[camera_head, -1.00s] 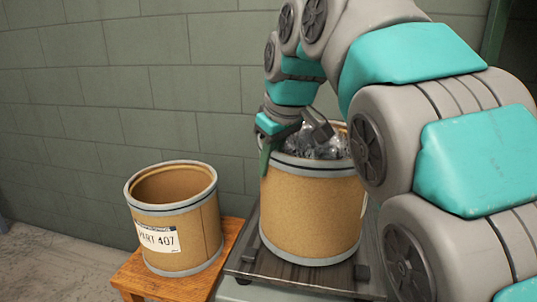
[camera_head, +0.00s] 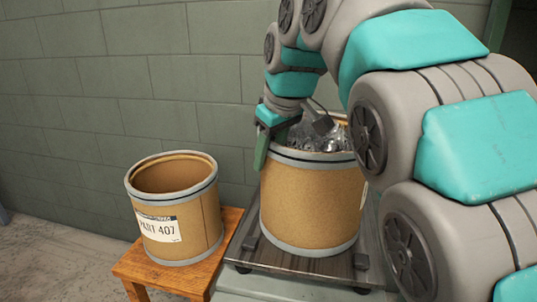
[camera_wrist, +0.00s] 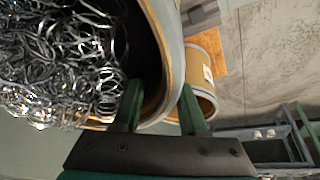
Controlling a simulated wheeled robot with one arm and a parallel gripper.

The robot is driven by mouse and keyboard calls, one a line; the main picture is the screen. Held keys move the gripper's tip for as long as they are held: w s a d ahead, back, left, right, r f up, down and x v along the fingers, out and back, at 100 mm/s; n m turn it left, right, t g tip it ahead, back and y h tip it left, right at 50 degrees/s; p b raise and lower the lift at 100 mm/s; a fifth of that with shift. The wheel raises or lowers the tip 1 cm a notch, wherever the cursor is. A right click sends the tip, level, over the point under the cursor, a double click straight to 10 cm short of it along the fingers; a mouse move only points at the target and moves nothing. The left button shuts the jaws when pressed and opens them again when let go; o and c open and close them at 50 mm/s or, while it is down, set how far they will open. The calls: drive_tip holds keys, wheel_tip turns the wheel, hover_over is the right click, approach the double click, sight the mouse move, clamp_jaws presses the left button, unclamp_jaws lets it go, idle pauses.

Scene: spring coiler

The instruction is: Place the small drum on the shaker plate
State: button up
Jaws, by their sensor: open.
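A tan drum (camera_head: 310,205) with a grey rim, filled with shiny coiled springs (camera_head: 325,135), stands upright on a dark flat plate (camera_head: 300,262) with small feet. A second tan drum (camera_head: 185,228), open and empty as far as I can see, stands at left, labelled "PART 407". The drums look similar in size, so I cannot tell for certain which is the small one. My gripper (camera_wrist: 160,105) is open at the spring-filled drum's left rim. In the wrist view, one finger is inside this drum and the other outside, with the wall between them.
The empty drum stands on a wooden stool (camera_head: 222,250), close beside the dark plate. A grey-green block wall (camera_head: 130,80) rises behind both drums. Bare floor (camera_head: 60,265) lies left of the stool. Dark frame-like parts (camera_wrist: 290,135) show at right in the wrist view.

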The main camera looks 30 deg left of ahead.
sight(276, 143)
drive_tip(key=v, duration=0.7)
drive_tip(key=p+v, duration=0.3)
drive_tip(key=v, duration=0.1)
drive_tip(key=shift+r, duration=0.2)
drive_tip(key=shift+s+d+r+p, duration=0.1)
drive_tip(key=shift+d+r+p, duration=0.1)
drive_tip(key=shift+r+p, duration=0.15)
idle(1.1)
